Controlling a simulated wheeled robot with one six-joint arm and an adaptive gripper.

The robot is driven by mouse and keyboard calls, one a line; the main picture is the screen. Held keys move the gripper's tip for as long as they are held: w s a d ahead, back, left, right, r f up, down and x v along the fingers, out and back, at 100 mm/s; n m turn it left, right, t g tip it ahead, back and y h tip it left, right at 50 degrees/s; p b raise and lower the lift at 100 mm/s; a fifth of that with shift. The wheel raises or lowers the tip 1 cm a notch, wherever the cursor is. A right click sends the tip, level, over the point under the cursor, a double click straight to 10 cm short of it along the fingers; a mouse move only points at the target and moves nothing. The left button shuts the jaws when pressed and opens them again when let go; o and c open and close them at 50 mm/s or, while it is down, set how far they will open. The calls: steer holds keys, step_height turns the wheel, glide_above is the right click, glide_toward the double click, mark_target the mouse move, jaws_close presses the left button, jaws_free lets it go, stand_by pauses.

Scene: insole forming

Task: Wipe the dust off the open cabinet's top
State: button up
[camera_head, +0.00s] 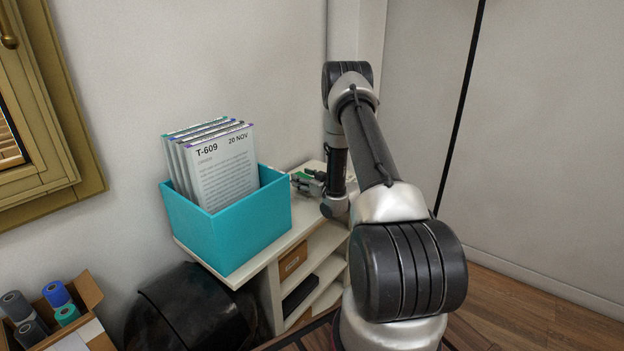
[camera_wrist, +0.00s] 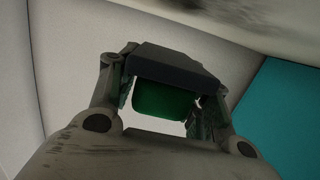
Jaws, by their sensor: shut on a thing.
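The open white cabinet (camera_head: 304,218) stands against the wall, its shelves facing front right. Its pale top shows dark dusty smudges along the upper edge of the wrist view (camera_wrist: 265,12). My gripper (camera_head: 312,181) is low over the far right part of the top, to the right of the teal box. It is shut on a wiping tool with a green part (camera_wrist: 165,100) and a dark grey block (camera_wrist: 175,62). The tool is mostly hidden in the head view. I cannot tell whether it touches the top.
A teal box (camera_head: 238,228) of upright document folders (camera_head: 222,170) fills the left part of the top; it also shows in the wrist view (camera_wrist: 285,110). A cardboard box (camera_head: 88,290) of rolls stands lower left, beside a black rounded object (camera_head: 185,312). Walls close off the back.

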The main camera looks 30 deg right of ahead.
steer(key=shift+s+a+f, duration=0.7)
steer(key=shift+s+a, duration=0.1)
steer(key=shift+s+a+r, duration=0.1)
steer(key=shift+s+a, duration=0.25)
steer(key=shift+a, duration=0.55)
steer(key=shift+s+a+r, duration=0.1)
steer(key=shift+s+a, duration=0.25)
steer(key=shift+a, duration=0.55)
steer(key=shift+s+a, duration=0.35)
steer(key=shift+a, duration=0.55)
steer(key=shift+w+a+r, duration=0.2)
steer(key=shift+w+a, duration=0.2)
steer(key=shift+w, duration=0.55)
steer(key=shift+w+d, duration=0.2)
steer(key=shift+d, duration=0.25)
steer(key=shift+w+d+r, duration=0.2)
steer(key=shift+w+d, duration=0.55)
steer(key=shift+d, duration=1.35)
steer(key=shift+w+d+r, duration=0.15)
steer(key=shift+w+d, duration=0.6)
steer(key=shift+d, duration=1.3)
steer(key=shift+w+d+r, duration=0.2)
steer(key=shift+w+d, duration=0.55)
steer(key=shift+d, duration=1.35)
steer(key=shift+r, duration=3)
